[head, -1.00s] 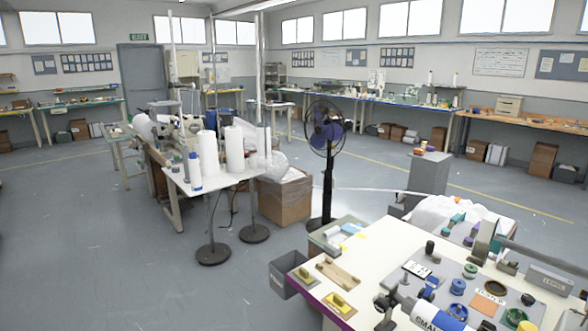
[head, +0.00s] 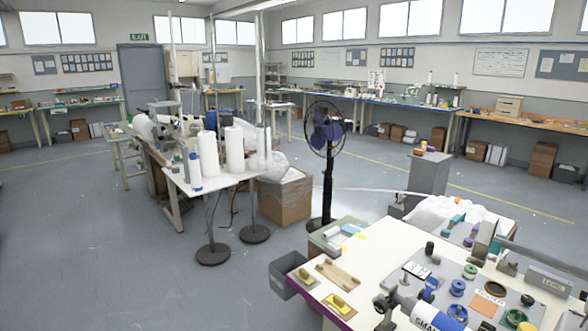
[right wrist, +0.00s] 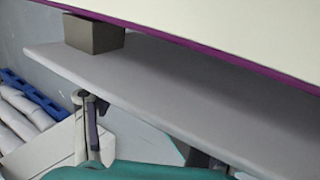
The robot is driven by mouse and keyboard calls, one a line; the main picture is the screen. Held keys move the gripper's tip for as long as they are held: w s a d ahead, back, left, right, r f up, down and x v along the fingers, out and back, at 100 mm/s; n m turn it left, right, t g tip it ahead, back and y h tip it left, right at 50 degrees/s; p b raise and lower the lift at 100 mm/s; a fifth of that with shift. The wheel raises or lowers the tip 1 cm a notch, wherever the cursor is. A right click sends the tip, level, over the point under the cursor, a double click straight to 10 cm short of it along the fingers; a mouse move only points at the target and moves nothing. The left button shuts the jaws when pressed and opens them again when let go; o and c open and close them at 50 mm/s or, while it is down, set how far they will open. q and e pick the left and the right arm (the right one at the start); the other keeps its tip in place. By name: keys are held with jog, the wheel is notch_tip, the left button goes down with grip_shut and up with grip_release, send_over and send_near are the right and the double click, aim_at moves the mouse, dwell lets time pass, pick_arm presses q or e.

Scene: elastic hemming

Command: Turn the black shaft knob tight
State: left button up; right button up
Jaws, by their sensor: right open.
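On the white-topped workbench (head: 375,250), in the head view, a blue-and-white cylindrical machine part (head: 437,318) lies at the bottom edge. A dark round knob-like part (head: 384,303) shows at its left end. A small black upright piece (head: 430,248) stands farther back. I cannot tell for certain which is the shaft knob. Neither gripper shows in the head view. No knob shows there.
A grey shelf (right wrist: 150,85) with a dark box (right wrist: 95,36) lies under the benchtop in the right wrist view. A teal object (right wrist: 150,172) fills the bottom. In the head view, a black fan (head: 326,135) stands behind the bench. The floor to the left is clear.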

jog(key=p+v, duration=0.3)
jog(key=v, duration=0.3)
jog(key=shift+d+r, duration=0.1)
jog(key=s+a+r+m+t+h, duration=0.1)
jog(key=s+a+r+m, duration=0.4)
jog(key=r+m, duration=0.4)
jog(key=s+a+r+m+t+h, duration=0.2)
jog(key=s+a+r+m, duration=0.4)
jog(key=m, duration=1.1)
jog(key=shift+s+r, duration=0.4)
jog(key=shift+r, duration=1.9)
